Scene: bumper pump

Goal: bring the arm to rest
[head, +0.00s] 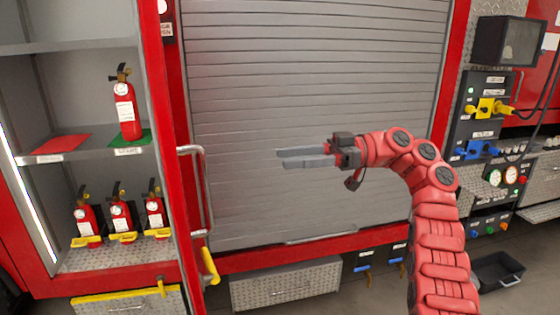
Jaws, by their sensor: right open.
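My right arm, red and segmented, rises from the bottom right and bends left at the top. Its gripper (280,159) is in front of the grey roller shutter (300,80), with its two grey fingers pointing left. The fingers are slightly apart and nothing shows between them. The gripper is clear of the shelves on the left and of the control panel on the right. My left gripper is not in view.
On the left, an extinguisher (126,108) stands on a shelf by a green mat and a red mat (62,144); several more stand below. A door frame with a handle (205,190) is nearby. On the right are a valve panel (478,130) and a black bin (497,271).

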